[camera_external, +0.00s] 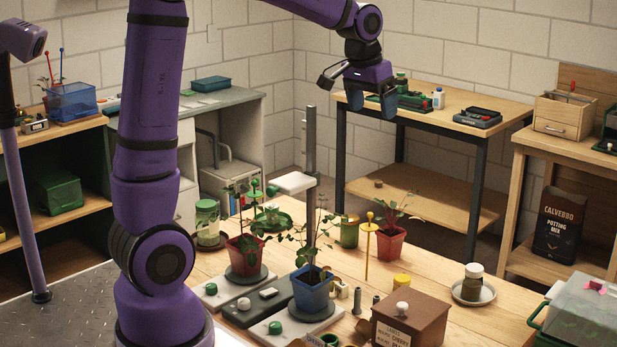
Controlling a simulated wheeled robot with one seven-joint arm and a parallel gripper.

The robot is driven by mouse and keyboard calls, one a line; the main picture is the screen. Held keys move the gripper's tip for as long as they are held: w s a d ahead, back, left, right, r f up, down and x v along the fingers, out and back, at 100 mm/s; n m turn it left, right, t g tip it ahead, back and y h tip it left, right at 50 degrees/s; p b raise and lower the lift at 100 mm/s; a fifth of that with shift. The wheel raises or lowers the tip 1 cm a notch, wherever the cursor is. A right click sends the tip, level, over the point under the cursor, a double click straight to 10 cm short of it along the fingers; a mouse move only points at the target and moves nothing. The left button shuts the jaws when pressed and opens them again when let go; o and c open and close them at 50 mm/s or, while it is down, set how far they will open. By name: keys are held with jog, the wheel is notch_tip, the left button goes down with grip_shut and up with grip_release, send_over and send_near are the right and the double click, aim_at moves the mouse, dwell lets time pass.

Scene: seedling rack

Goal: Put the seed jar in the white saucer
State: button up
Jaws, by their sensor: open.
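A small jar (472,284) with a pale lid and brownish contents, which looks like the seed jar, stands upright in the white saucer (488,296) at the right of the wooden table. The saucer's rim shows around its base. My gripper (371,104) is high above the table, up and to the left of the jar and well apart from it. Its fingers point down, spread and empty. Another jar (207,218) with a green lid and greenish contents stands on a dark saucer at the table's left.
Potted plants in red (246,255) and blue (312,292) pots stand mid-table around a tall grey post (309,150). A brown box (412,318) is left of the saucer, and a clear-lidded green bin (590,305) is at the right. Bare wood surrounds the saucer.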

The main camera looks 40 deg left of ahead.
jog(key=s+a+t, duration=0.1)
jog(key=s+a, duration=0.3)
jog(key=s, duration=1.1)
jog(key=s+a+t, duration=0.1)
jog(key=s+a, duration=0.3)
jog(key=s, duration=1)
jog(key=shift+s+n, duration=0.35)
jog(key=shift+n, duration=0.05)
